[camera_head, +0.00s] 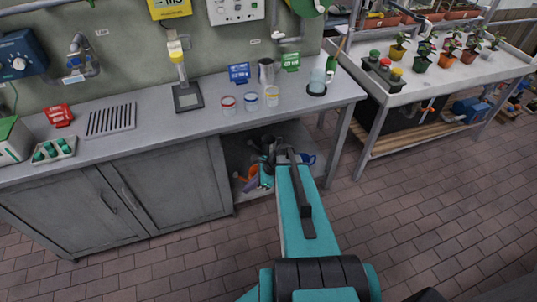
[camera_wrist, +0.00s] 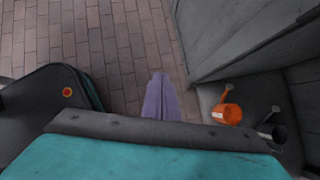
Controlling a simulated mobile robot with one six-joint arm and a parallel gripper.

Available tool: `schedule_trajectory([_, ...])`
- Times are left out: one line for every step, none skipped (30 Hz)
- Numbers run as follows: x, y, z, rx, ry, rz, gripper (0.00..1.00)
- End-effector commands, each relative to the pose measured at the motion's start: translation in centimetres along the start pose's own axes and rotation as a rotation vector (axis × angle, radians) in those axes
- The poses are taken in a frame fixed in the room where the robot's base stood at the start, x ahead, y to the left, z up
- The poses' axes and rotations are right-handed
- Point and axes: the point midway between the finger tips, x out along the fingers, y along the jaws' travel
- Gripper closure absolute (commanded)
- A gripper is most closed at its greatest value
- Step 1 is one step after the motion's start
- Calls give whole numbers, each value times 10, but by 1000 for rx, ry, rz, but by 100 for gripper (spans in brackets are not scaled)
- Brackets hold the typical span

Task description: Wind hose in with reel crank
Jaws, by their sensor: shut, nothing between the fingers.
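No hose or crank shows clearly in either view. A green rounded thing (camera_head: 309,6) on the wall is cut off by the top edge of the head view; I cannot tell whether it is the reel. My teal arm reaches forward to the open space under the grey bench. My gripper (camera_wrist: 158,76) shows in the wrist view as pale purple fingers close together, shut and empty, above the brick floor. In the head view its fingers are hard to make out against the dark space.
An orange watering can (camera_wrist: 228,113) and a dark can (camera_wrist: 269,131) stand on the shelf beside my gripper. The grey bench (camera_head: 215,134) carries cups and signs. A plant table (camera_head: 440,88) stands at the right. The brick floor (camera_head: 430,190) at the right is free.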

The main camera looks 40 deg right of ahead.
Motion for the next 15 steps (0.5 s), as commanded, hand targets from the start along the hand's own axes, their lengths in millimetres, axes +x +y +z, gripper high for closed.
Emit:
schedule_trajectory([20,19,0,-83,25,43,100])
schedule_trajectory([29,29,0,-134,40,68,100])
schedule_trajectory([40,41,-1,-202,58,100,100])
schedule_trajectory([48,51,-2,-254,70,124,100])
schedule_trajectory([56,61,-3,-305,83,150,100])
schedule_trajectory([66,73,-5,-372,98,184,100])
schedule_trajectory([73,83,-6,-425,108,210,100])
schedule_trajectory([80,93,-8,-476,118,237,100])
schedule_trajectory([89,106,-10,-544,129,273,100])
schedule_trajectory([94,115,-12,-596,137,301,100])
schedule_trajectory([100,125,-15,-648,145,329,100])
schedule_trajectory([108,138,-18,-718,153,367,100])
schedule_trajectory([113,147,-21,-769,159,396,100])
schedule_trajectory([118,156,-23,-821,163,425,100])
schedule_trajectory([124,168,-27,-890,169,465,100])
